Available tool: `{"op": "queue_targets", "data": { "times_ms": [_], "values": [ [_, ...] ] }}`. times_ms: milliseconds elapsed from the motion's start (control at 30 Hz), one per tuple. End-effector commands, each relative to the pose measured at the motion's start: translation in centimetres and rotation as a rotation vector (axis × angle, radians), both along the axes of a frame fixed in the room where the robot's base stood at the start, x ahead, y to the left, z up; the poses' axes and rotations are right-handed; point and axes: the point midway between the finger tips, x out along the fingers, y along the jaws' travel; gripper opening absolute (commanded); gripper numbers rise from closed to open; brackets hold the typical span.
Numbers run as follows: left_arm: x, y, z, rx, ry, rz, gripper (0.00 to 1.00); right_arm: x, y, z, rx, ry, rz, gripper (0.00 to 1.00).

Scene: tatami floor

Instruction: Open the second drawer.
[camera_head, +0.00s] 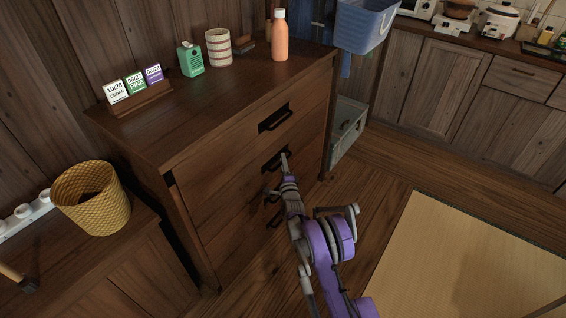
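A dark brown wooden dresser (230,190) stands left of centre, with a stack of drawers on its front. The top drawer has a black handle (275,117). The second drawer's black handle (276,159) is below it, and its drawer front looks flush with the others. My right gripper (276,174) is in front of the dresser, with its fingers spread apart. One finger reaches up close to the second handle; I cannot tell whether it touches it. The gripper covers parts of the lower handles. My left gripper is not in view.
On the dresser top stand a calendar block set (134,88), a green box (190,59), a striped cup (218,47) and an orange bottle (280,37). A yellow basket (92,200) is on a low cabinet at left. Open floor and tatami (465,260) lie at right.

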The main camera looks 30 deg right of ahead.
Motion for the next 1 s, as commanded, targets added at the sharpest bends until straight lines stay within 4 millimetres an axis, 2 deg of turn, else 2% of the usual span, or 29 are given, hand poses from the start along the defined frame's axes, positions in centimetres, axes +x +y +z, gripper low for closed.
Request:
{"op": "queue_targets", "data": {
  "times_ms": [33, 100, 133, 1000],
  "values": [
    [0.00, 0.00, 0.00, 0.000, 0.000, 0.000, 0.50, -0.01, 0.01, 0.00, 0.000, 0.000, 0.000, 0.14],
    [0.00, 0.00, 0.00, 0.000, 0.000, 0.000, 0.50, -0.01, 0.01, 0.00, 0.000, 0.000, 0.000, 0.01],
    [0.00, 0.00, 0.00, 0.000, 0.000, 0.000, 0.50, -0.01, 0.01, 0.00, 0.000, 0.000, 0.000, 0.00],
    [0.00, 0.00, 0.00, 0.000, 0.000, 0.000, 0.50, -0.02, 0.04, 0.00, 0.000, 0.000, 0.000, 0.00]
  ]
}}
